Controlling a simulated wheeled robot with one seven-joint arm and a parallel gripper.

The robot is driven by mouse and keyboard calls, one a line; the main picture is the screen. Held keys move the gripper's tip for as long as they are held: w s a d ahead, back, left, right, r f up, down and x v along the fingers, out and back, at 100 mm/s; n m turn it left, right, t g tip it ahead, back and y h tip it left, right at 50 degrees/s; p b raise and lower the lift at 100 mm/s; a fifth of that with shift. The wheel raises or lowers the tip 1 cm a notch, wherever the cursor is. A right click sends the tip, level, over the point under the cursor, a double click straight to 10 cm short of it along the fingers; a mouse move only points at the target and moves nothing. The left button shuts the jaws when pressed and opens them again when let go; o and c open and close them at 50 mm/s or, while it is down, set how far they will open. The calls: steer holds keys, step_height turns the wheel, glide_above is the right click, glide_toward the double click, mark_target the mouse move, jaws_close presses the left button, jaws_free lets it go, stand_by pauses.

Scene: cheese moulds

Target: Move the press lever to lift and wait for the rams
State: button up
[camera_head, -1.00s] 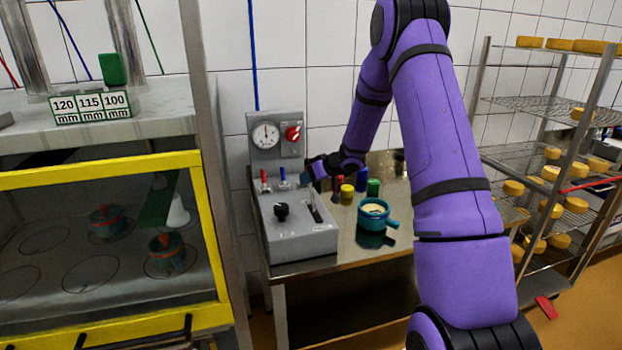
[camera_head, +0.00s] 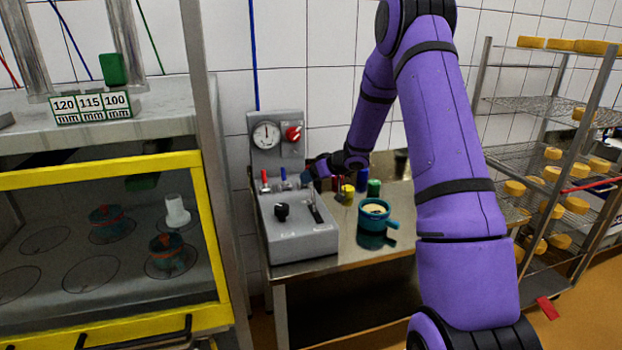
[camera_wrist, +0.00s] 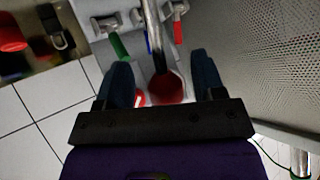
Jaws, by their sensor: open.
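The control box (camera_head: 300,238) stands on the steel table. A lever (camera_head: 315,206) rises from the slot in its top, just below my gripper (camera_head: 310,172). In the wrist view, my gripper (camera_wrist: 163,82) is open, with one blue finger on each side of a metal rod with a dark red ball knob (camera_wrist: 167,88). I cannot tell whether a finger touches the knob. Behind the yellow-framed guard (camera_head: 212,240), a green ram part (camera_head: 143,182) hangs above the moulds. Two teal moulds with red tops (camera_head: 167,250) and a white piece (camera_head: 177,210) stand on the press bed.
A black knob (camera_head: 281,211), a red handle (camera_head: 264,180) and a gauge (camera_head: 266,135) are on the control unit. A teal pot (camera_head: 374,215) and several small coloured cylinders (camera_head: 374,188) stand to its right. A rack of cheeses (camera_head: 550,155) is at the far right.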

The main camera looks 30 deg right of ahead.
steer(key=v, duration=0.9)
steer(key=shift+s, duration=0.25)
steer(key=shift+d+r, duration=0.1)
steer(key=shift+r, duration=0.15)
steer(key=s+a+r+m+h, duration=0.1)
steer(key=s+a+r+h, duration=0.25)
steer(key=r, duration=0.55)
steer(key=s+a+r+m+h, duration=0.1)
steer(key=s+a+r+h, duration=0.3)
steer(key=r, duration=0.6)
steer(key=s+a+g+y, duration=0.1)
steer(key=s+a, duration=0.4)
steer(key=s, duration=0.4)
steer(key=s+a+g+y, duration=0.1)
steer(key=s+a, duration=0.4)
steer(key=s, duration=0.5)
steer(key=s+a+g+y, duration=0.1)
steer(key=s+a, duration=0.3)
steer(key=s, duration=0.6)
steer(key=shift+a+g, duration=0.4)
steer(key=shift+g, duration=0.3)
steer(key=shift+r, duration=0.1)
